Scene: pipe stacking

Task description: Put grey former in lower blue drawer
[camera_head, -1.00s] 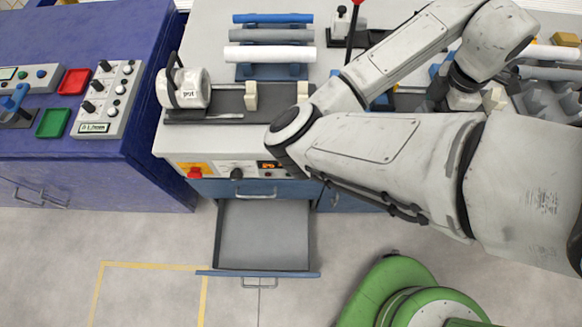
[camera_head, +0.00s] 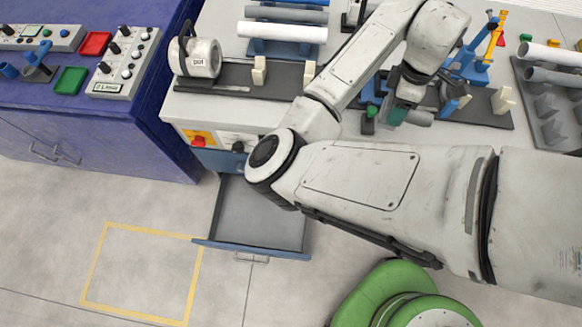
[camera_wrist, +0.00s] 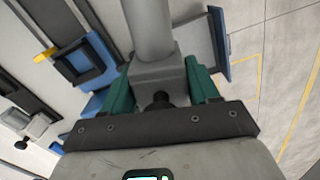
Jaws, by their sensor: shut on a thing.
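The grey former is a grey cylinder on a square block (camera_wrist: 155,72), shut between the green fingers of my gripper (camera_wrist: 160,82) in the wrist view. In the head view my gripper (camera_head: 397,108) is over the right part of the light workbench, partly hidden by my arm. The grey end of the former (camera_head: 419,118) pokes out to its right. The lower blue drawer (camera_head: 262,212) is pulled out at the bench front, left of my gripper. Its visible floor is bare; my arm covers its upper right part. A blue-edged drawer also shows in the wrist view (camera_wrist: 217,45).
A grey rack (camera_head: 548,100) is at right. A blue cabinet (camera_head: 95,130) stands left of the drawer. A green round object (camera_head: 395,297) is on the floor. Floor beside the drawer is clear.

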